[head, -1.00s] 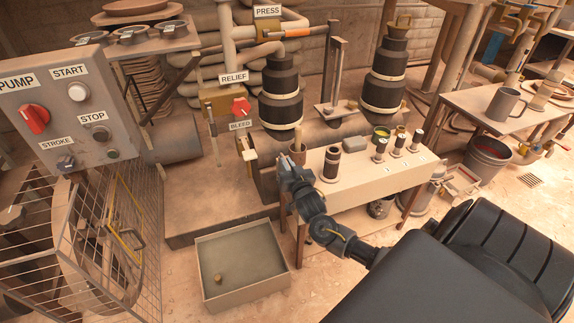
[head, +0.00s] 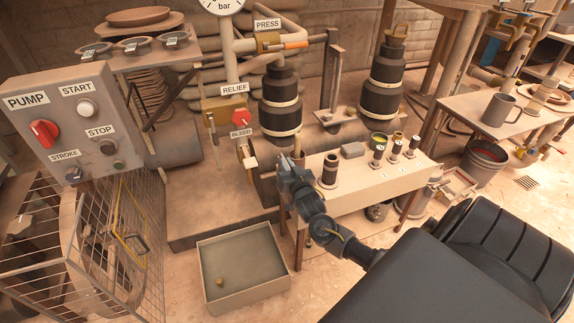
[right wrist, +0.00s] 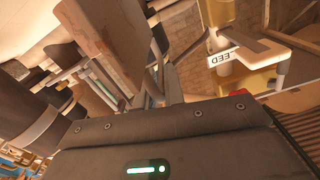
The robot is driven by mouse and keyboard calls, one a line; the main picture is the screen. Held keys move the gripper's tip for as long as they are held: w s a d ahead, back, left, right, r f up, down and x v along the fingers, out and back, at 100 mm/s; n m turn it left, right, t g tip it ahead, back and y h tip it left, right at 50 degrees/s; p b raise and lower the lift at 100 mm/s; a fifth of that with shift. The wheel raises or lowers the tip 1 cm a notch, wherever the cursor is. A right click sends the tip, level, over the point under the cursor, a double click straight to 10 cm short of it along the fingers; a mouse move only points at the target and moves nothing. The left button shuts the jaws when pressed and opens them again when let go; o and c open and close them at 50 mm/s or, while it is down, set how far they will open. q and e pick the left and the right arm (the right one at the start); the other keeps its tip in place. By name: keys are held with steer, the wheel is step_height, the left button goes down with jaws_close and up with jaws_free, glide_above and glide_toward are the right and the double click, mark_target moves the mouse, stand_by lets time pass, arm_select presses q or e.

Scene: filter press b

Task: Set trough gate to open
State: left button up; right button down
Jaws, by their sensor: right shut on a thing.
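My right gripper (head: 289,172) is at the left end of the narrow bench, beside the dark pipework. It is shut on a small upright brownish piece (head: 297,146) that stands up just past its fingers. This looks like the handle of the trough gate, but the gripper hides most of it and I cannot tell its setting. My left gripper is not in view.
The bench (head: 378,186) carries a dark cylinder (head: 330,171) and small knobbed parts. A shallow tray (head: 283,279) lies on the floor below. The pump panel (head: 85,130) and wire cage (head: 140,230) stand left.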

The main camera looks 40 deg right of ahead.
steer(key=shift+w+a, duration=0.1)
steer(key=c, duration=1.5)
jaws_free()
